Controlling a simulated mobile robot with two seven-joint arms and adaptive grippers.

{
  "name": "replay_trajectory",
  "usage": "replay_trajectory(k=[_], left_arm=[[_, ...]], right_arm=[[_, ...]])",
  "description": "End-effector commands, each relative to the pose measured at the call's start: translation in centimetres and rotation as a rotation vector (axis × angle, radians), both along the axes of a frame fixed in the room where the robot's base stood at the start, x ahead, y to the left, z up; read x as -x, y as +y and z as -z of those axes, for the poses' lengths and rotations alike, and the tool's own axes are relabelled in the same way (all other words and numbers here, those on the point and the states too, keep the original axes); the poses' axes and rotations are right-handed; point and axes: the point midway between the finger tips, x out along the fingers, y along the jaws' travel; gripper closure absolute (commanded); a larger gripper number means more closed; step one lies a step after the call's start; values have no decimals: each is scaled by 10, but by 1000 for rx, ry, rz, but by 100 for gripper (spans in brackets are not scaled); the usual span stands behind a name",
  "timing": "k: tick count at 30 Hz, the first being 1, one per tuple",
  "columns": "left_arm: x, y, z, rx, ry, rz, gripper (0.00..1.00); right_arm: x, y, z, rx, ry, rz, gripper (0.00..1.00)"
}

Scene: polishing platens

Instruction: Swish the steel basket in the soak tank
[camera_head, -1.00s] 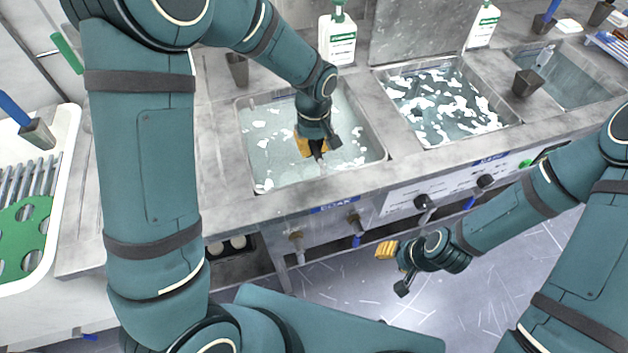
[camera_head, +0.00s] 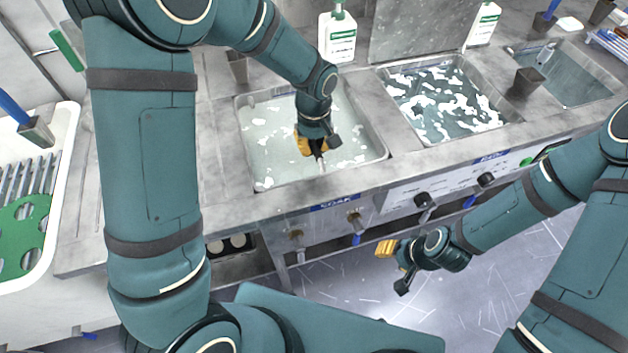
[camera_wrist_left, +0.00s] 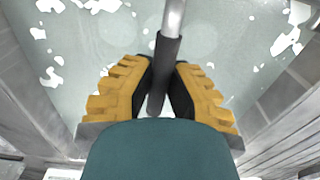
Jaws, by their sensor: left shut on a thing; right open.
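My left gripper (camera_head: 309,148) is over the soak tank (camera_head: 377,158), the left basin with the SOAK label on its front. It is shut on a dark-sleeved steel handle (camera_head: 321,163), taken to be the steel basket's. In the left wrist view the handle (camera_wrist_left: 172,18) runs between the yellow finger pads, with cloudy water and white foam below. The basket's body cannot be made out; the water and my gripper hide what is below. My right gripper (camera_head: 385,248) is open and empty, out in front of the sink unit, above the floor.
A middle basin (camera_head: 447,105) with thick foam and a right basin (camera_head: 580,80) adjoin the soak tank. White bottles (camera_head: 338,38) stand behind. A white tray (camera_head: 68,125) with a green holed plate (camera_head: 22,235) is at far left. Valves (camera_head: 355,222) project from the front.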

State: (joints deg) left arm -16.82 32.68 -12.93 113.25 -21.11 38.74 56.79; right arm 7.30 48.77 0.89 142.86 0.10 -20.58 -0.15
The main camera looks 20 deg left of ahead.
Motion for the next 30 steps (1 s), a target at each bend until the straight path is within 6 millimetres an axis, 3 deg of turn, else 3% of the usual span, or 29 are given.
replay_trajectory(k=[8, 30], left_arm=[[-1, 0, -5, 1, -3, 0, 100], [-1, 0, -66, 1, -4, 0, 100]], right_arm=[[0, 0, -3, 0, 1, 0, 53], [9, 1, -49, -4, 21, -5, 53]])
